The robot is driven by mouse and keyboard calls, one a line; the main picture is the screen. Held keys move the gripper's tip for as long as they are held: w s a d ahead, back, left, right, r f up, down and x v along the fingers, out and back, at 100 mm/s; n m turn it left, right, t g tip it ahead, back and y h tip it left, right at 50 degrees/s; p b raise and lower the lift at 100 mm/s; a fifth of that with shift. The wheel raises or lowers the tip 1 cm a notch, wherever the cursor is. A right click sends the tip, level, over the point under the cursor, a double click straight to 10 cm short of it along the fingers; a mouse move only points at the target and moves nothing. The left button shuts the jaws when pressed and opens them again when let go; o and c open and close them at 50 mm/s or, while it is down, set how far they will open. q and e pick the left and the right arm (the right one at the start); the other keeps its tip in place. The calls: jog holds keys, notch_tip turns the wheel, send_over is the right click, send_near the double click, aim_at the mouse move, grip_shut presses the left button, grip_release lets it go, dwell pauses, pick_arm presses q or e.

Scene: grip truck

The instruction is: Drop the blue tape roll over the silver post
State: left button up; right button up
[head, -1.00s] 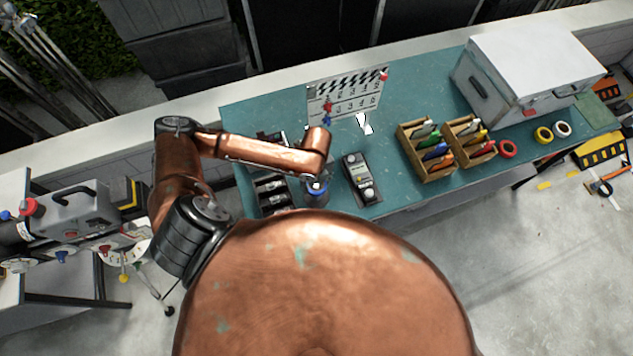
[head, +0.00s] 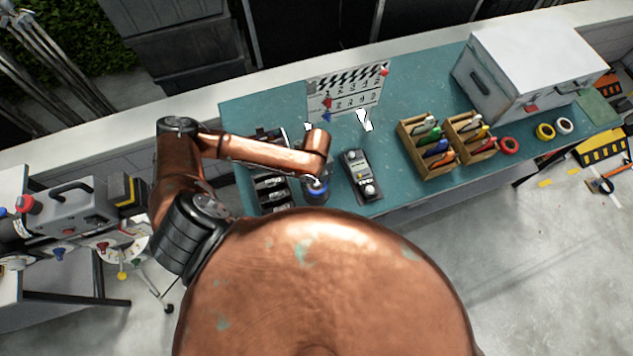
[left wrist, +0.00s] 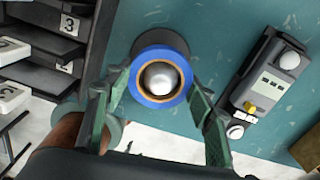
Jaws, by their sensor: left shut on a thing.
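The blue tape roll (left wrist: 161,103) is a ring with a tan inner edge. It shows in the left wrist view, and in the head view (head: 318,189) as a small blue patch below the arm's end. My left gripper (left wrist: 158,84) is shut on the roll, with one green finger at each side. The rounded top of the silver post (left wrist: 159,78) shows inside the roll's hole, close to its centre. The roll's height along the post cannot be told, and most of the post is hidden under it. My right gripper is in neither view.
A grey control box (head: 359,175) lies just right of the post on the teal table (head: 290,100). A dark slotted rack (head: 272,190) stands close on the left. A clapperboard (head: 345,93), wooden crates (head: 426,170) and other tape rolls are farther off.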

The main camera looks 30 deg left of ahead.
pick_arm(q)
jog(key=shift+f+b, duration=0.4)
jog(key=shift+f, duration=1.35)
jog(key=shift+f+b, duration=0.35)
jog(key=shift+f, duration=0.6)
jog(key=o, duration=1.2)
notch_tip(320, 180, up, 12)
jog(key=shift+r, duration=0.1)
